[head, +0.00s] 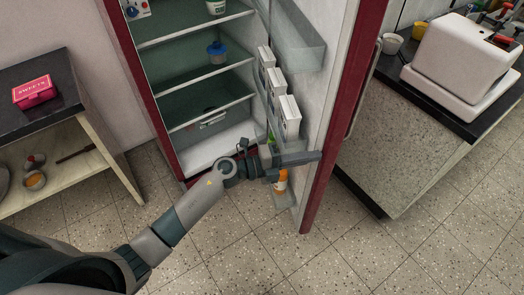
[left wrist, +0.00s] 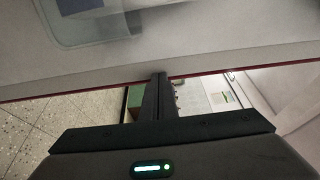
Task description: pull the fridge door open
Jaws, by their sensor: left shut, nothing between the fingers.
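The red fridge door (head: 326,105) stands wide open, swung out to the right, its white inner face toward me. Its bar handle (head: 376,58) shows on the outer side, in the head view. My left gripper (head: 318,156) is shut and empty, its fingers pointing right at the lower inner side of the door. In the left wrist view the shut fingers (left wrist: 159,78) reach the red-edged border of the door (left wrist: 215,48); I cannot tell if they touch it. My right gripper is in neither view.
The fridge interior (head: 205,95) holds a blue-lidded container (head: 217,55). Door shelves carry white cartons (head: 289,115) and an orange bottle (head: 281,183). A counter (head: 415,125) with a white appliance (head: 462,55) stands right of the door. A shelf unit (head: 100,160) bearing a pink box (head: 34,92) stands left. Floor in front is clear.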

